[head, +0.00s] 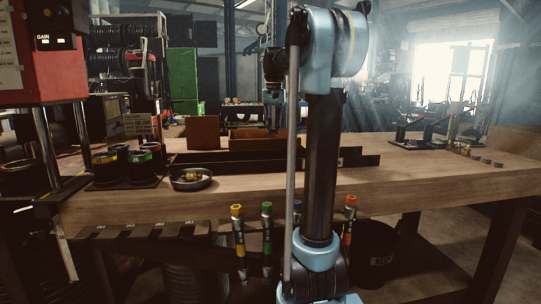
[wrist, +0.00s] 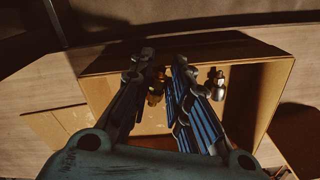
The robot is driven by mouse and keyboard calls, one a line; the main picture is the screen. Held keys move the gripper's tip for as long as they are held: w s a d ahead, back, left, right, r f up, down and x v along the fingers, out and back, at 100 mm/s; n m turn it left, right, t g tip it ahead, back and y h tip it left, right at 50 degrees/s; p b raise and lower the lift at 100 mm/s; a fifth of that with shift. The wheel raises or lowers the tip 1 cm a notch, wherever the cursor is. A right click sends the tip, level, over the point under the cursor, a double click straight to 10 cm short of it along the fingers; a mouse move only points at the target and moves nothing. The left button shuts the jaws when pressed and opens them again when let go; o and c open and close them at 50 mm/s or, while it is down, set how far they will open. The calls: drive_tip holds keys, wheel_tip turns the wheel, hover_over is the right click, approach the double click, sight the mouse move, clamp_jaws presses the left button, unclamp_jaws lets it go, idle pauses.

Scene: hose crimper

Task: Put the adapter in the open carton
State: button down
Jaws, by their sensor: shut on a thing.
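The open carton (wrist: 277,95) lies below my gripper in the wrist view. In the head view the carton (head: 250,144) stands at the back of the bench, with a raised brown flap (head: 203,132) at its left. My gripper (wrist: 158,72) points down over the carton's opening and is shut on the adapter (wrist: 154,93), a small brass-coloured piece between the fingers, partly hidden by them. In the head view my gripper (head: 272,103) is small, above the carton, and what it holds cannot be made out.
A silver and brass fitting (wrist: 217,84) lies inside the carton, right of my fingers. A dark dish (head: 191,183) with brass pieces stands at the bench's front. Dark low rails (head: 330,161) lie before the carton. A red press (head: 47,60) stands left.

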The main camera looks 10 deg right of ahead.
drive_tip(key=w+n, duration=0.4)
drive_tip(key=w, duration=0.3)
drive_tip(key=shift+w+d+f, duration=0.1)
drive_tip(key=shift+f, duration=2.4)
drive_tip(key=shift+w+d+f, duration=0.1)
drive_tip(key=shift+f, duration=2.4)
drive_tip(key=shift+f, duration=0.1)
drive_tip(key=c, duration=1.5)
unclamp_jaws()
wheel_tip(320, 180, up, 12)
drive_tip(key=shift+r, duration=0.15)
